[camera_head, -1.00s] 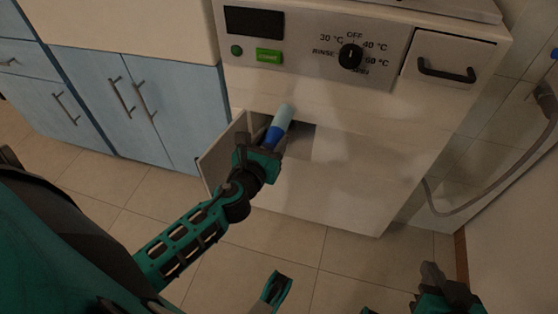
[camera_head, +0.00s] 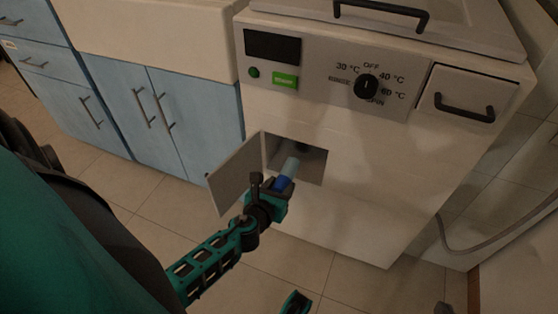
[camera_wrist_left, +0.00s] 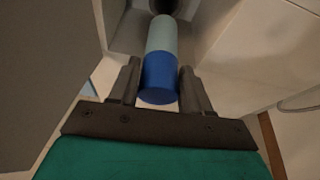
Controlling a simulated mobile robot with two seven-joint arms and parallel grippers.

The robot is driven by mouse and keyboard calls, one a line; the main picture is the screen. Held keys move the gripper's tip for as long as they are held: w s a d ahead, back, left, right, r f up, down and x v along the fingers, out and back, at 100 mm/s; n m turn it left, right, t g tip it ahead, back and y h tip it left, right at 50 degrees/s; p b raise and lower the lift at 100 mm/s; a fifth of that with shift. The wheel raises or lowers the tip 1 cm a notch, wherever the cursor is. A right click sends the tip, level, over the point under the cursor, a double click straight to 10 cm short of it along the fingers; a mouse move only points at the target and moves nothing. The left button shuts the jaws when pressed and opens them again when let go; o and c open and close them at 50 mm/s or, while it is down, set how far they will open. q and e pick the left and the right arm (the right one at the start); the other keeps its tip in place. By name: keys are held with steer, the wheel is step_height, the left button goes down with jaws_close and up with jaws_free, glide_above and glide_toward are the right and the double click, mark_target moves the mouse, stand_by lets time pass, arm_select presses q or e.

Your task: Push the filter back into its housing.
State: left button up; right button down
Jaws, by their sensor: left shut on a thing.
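The filter (camera_head: 290,167) is a cylinder with a pale blue front part and a blue handle end. My left gripper (camera_head: 279,187) is shut on the blue end, in front of the square opening. The housing (camera_head: 312,164) is a recess low in the white machine's front, with its flap (camera_head: 238,172) swung open to the left. In the left wrist view the filter (camera_wrist_left: 161,40) points at a dark round hole (camera_wrist_left: 168,5). Whether its tip is inside the hole is hard to tell. Only a teal and black piece, perhaps of my right gripper (camera_head: 297,304), shows at the bottom edge.
The machine's panel has a black dial (camera_head: 367,87) and a green button (camera_head: 285,80). A drawer with a black handle (camera_head: 463,107) is at the upper right. Blue cabinets (camera_head: 190,105) stand at the left. The tiled floor (camera_head: 305,262) in front looks clear.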

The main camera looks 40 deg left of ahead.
mark_target(288, 169)
arm_select(q)
steer(key=shift+w+a, duration=0.15)
steer(key=shift+w, duration=0.55)
steer(key=shift+w+a, duration=0.15)
steer(key=shift+w, duration=0.5)
steer(key=shift+w+a, duration=0.2)
steer(key=shift+w, duration=0.45)
steer(key=shift+w+a, duration=0.15)
steer(key=shift+w, duration=0.5)
steer(key=shift+w+a, duration=0.15)
steer(key=shift+w, duration=0.55)
steer(key=shift+w+a, duration=0.15)
steer(key=shift+w, duration=0.5)
steer(key=shift+w+a+b, duration=0.1)
steer(key=shift+w+a, duration=0.1)
steer(key=shift+w, duration=0.65)
steer(key=shift+w+a+b, duration=0.15)
steer(key=shift+w+a, duration=0.05)
steer(key=shift+w, duration=0.7)
steer(key=shift+w+a+b, duration=0.1)
steer(key=shift+w+a, duration=0.1)
steer(key=shift+w, duration=0.65)
steer(key=o, duration=1.1)
steer(key=shift+o, duration=0.2)
